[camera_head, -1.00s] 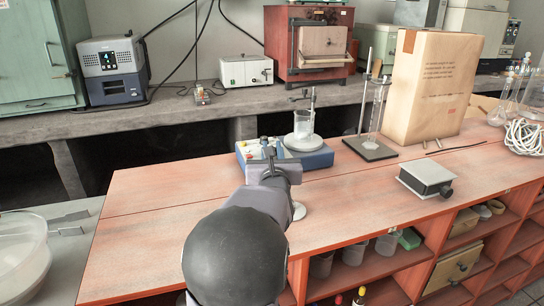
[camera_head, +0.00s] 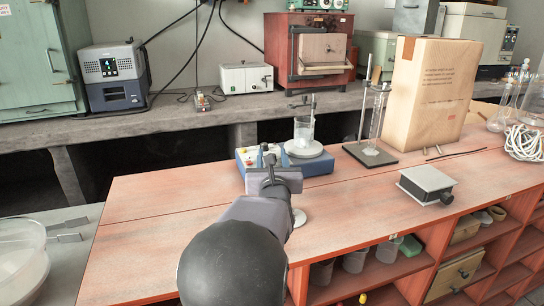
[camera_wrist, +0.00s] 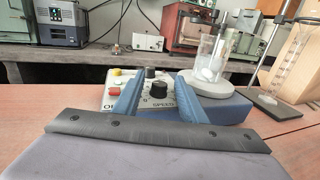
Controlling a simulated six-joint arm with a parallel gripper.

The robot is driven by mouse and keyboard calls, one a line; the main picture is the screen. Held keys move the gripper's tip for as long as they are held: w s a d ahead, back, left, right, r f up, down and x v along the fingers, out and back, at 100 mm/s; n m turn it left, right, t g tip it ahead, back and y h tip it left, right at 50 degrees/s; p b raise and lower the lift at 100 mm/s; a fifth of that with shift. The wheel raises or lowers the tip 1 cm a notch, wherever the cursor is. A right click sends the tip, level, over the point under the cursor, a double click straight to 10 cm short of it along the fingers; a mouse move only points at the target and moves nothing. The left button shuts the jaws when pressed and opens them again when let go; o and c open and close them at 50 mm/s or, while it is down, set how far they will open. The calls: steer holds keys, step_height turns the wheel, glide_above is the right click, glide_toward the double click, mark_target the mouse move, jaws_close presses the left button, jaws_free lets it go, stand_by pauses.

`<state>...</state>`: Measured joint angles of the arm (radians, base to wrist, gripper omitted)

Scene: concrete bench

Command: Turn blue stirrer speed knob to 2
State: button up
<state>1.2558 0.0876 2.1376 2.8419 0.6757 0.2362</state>
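The blue stirrer (camera_head: 318,167) stands on the red bench with a beaker (camera_head: 304,130) on its round white plate (camera_head: 306,149). In the wrist view its pale front panel has a black speed knob (camera_wrist: 153,101) above a partly covered "SPEED" label. Another dark knob (camera_wrist: 160,88) sits just behind it, with red and yellow buttons at the left. The pointer setting is too small to read. My gripper (camera_head: 270,152) is in front of the panel. In the wrist view its two blue fingers (camera_wrist: 156,92) are apart, with the speed knob showing between them; contact is not visible.
A glass cylinder on a stand (camera_head: 372,152) and a cardboard box (camera_head: 430,95) stand to the right of the stirrer. A small grey device (camera_head: 426,184) lies nearer the front edge. The bench left of the stirrer is clear.

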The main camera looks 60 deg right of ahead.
steer(key=shift+v, duration=3.25)
